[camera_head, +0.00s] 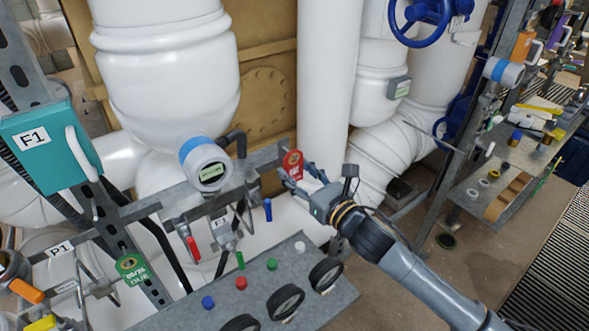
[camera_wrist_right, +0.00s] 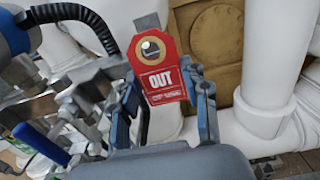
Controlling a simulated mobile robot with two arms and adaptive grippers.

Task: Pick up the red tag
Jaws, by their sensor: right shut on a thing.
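The red tag (camera_head: 292,163) hangs upright at the right end of a grey metal rail in the head view. In the right wrist view the red tag (camera_wrist_right: 165,66) shows a round eyelet at its top and the word OUT. My right gripper (camera_head: 296,181) reaches it from the lower right. In the right wrist view my right gripper (camera_wrist_right: 168,93) has one finger on each side of the tag's lower part and is shut on it. The tag's eyelet is still at a grey piece of the rail. My left gripper is not in view.
A grey panel (camera_head: 330,304) with coloured buttons and black gauges lies below. A green tag (camera_head: 131,268) hangs at the lower left. A round gauge with a blue band (camera_head: 207,166) and a white pipe (camera_head: 325,80) stand close to the red tag.

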